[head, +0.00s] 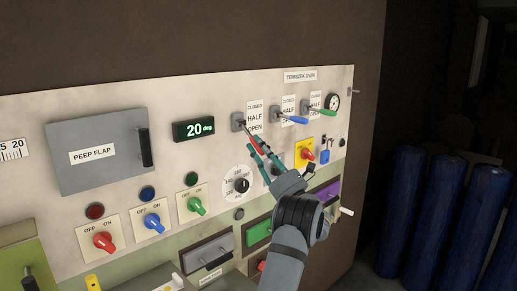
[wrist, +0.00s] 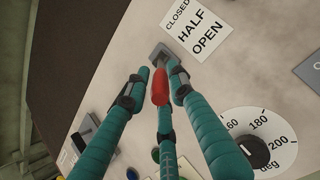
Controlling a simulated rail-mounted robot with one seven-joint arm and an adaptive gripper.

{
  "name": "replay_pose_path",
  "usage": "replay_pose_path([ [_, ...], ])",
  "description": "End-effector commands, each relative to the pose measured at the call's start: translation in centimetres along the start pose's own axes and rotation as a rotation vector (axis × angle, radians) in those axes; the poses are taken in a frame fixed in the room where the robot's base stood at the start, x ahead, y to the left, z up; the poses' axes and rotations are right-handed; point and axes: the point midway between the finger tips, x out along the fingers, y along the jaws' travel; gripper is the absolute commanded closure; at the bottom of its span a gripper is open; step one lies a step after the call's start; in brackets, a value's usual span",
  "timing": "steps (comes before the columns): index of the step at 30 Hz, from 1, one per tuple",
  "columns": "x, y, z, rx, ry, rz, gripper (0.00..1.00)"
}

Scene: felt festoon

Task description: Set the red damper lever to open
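The red damper lever (wrist: 160,88) has a red handle on a grey mount (head: 238,122), the leftmost of three lever mounts on the panel. Its label (head: 254,117) reads CLOSED, HALF, OPEN from top to bottom. In the head view the lever slants down and right from its mount, lower than the blue and green levers; its exact setting is hard to tell. My gripper (wrist: 160,80) has its teal fingers spread around the red handle, with gaps at the sides in the wrist view. Whether the lower finger touches the handle is unclear. In the head view the fingers partly hide the handle.
A blue lever (head: 293,119) and a green lever (head: 325,111) stand just to the right. A round dial (head: 241,185) and a red switch on a yellow plate (head: 307,153) are near my wrist. A green display (head: 194,129) reads 20 deg.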

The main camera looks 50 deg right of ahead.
Motion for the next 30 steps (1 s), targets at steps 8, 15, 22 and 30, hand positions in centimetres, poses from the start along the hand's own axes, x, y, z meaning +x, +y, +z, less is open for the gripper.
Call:
replay_pose_path([
  [8, 0.0, 0.0, -0.1, 0.0, 0.002, 0.001, 0.62],
  [15, -0.1, 0.0, -0.1, 0.001, 0.003, 0.001, 0.62],
  [22, -2.9, -0.1, -0.1, 0.004, 0.003, -0.004, 0.62],
  [30, -8.7, -0.1, -0.1, 0.003, 0.002, -0.004, 0.62],
])
